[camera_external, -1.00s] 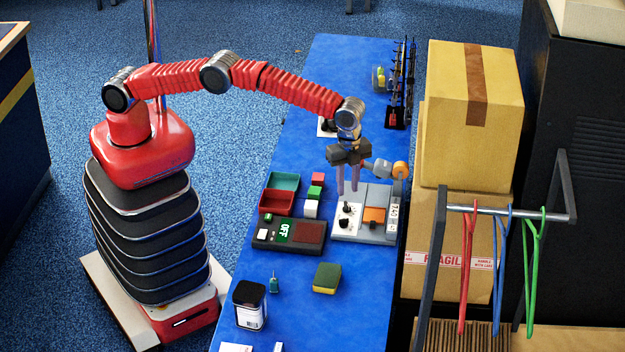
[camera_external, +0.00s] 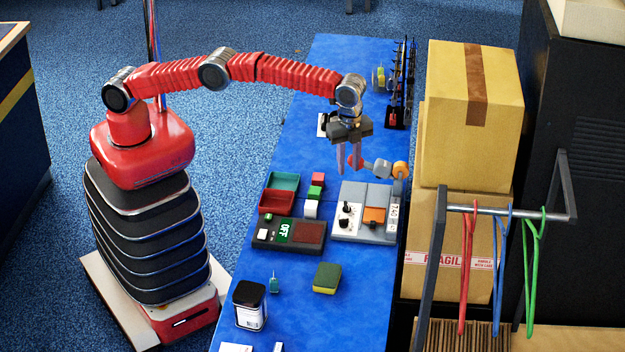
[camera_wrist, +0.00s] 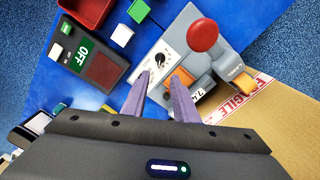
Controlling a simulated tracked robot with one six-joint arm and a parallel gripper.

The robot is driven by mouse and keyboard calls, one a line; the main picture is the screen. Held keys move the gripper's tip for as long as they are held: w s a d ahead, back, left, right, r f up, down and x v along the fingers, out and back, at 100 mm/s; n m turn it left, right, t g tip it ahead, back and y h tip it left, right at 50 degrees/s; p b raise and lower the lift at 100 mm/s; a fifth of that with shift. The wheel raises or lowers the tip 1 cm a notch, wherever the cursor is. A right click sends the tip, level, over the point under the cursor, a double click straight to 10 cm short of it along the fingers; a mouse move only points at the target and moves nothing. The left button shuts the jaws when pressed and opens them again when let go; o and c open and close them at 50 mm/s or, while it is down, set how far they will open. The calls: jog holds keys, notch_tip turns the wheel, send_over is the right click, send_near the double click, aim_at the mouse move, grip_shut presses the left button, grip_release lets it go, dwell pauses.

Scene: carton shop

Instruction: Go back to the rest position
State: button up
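My gripper (camera_external: 349,158) hangs over the blue table, above the grey and white device with the black knobs. Its two purple fingers point down and stand apart with nothing between them. In the wrist view my gripper (camera_wrist: 160,95) also shows open and empty. The white panel with a dial (camera_wrist: 167,59) lies beyond the fingertips. The fingers are clear of the device (camera_external: 349,205) below.
The OFF box (camera_external: 289,234), red tray (camera_external: 276,201), small blocks (camera_external: 316,192), black-lidded jar (camera_external: 249,305) and sponge (camera_external: 327,277) stand on the blue table (camera_external: 300,90). Cartons (camera_external: 455,130) are stacked at the right.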

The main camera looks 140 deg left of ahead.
notch_tip(320, 180, down, 5)
jog(key=s+d+n, duration=0.2)
jog(key=d+n, duration=0.1)
jog(key=n, duration=0.1)
jog(key=s+d+r+n+t, duration=0.1)
jog(key=s+d+r, duration=0.55)
jog(key=d, duration=0.35)
jog(key=s+d+r, duration=0.6)
jog(key=d+r, duration=0.1)
jog(key=d, duration=0.4)
jog(key=s+d+r+m+t, duration=0.1)
jog(key=s+d+r, duration=0.3)
jog(key=s+d, duration=0.5)
jog(key=s+d+r+m+t, duration=0.1)
jog(key=s+d+r+t, duration=0.2)
jog(key=s+d, duration=0.7)
jog(key=s, duration=0.3)
jog(key=shift+s+r+t, duration=0.3)
jog(key=shift+r, duration=0.1)
